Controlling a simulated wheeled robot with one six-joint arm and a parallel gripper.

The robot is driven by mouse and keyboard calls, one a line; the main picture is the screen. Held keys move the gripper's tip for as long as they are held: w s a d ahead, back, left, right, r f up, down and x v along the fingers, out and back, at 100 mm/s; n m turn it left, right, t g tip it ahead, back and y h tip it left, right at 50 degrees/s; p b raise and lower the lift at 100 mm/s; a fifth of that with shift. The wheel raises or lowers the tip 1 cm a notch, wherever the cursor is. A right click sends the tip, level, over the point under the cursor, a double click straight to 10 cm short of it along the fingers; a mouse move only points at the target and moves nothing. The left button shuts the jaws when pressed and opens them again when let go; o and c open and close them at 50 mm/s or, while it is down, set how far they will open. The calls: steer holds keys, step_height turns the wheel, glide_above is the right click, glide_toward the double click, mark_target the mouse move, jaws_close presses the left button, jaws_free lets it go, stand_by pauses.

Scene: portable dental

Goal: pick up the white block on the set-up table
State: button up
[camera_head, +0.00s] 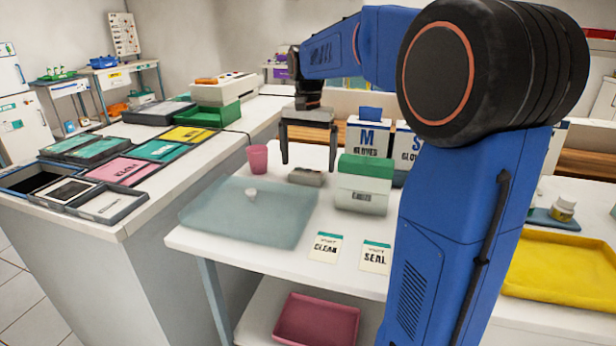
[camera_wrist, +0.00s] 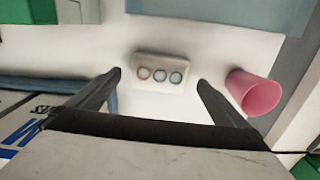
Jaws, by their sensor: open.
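A small pale block (camera_wrist: 160,60) with three coloured rings on its face lies on the white table (camera_head: 222,243). It looks greyish in the head view (camera_head: 306,178), between the pink cup and a green-lidded box. My gripper (camera_head: 309,165) points down above it. In the wrist view, my gripper (camera_wrist: 160,80) is open, with one fingertip to each side of the block and nothing held. The height of the fingertips over the block is hard to tell.
A pink cup (camera_head: 257,158) stands close left of my gripper. A translucent teal mat (camera_head: 240,222) with a small white item covers the front left.

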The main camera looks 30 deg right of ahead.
steer(key=shift+f, duration=1.25)
steer(key=shift+c, duration=0.5)
steer(key=c, duration=1.1)
steer(key=shift+c, duration=0.2)
steer(key=shift+r, duration=0.15)
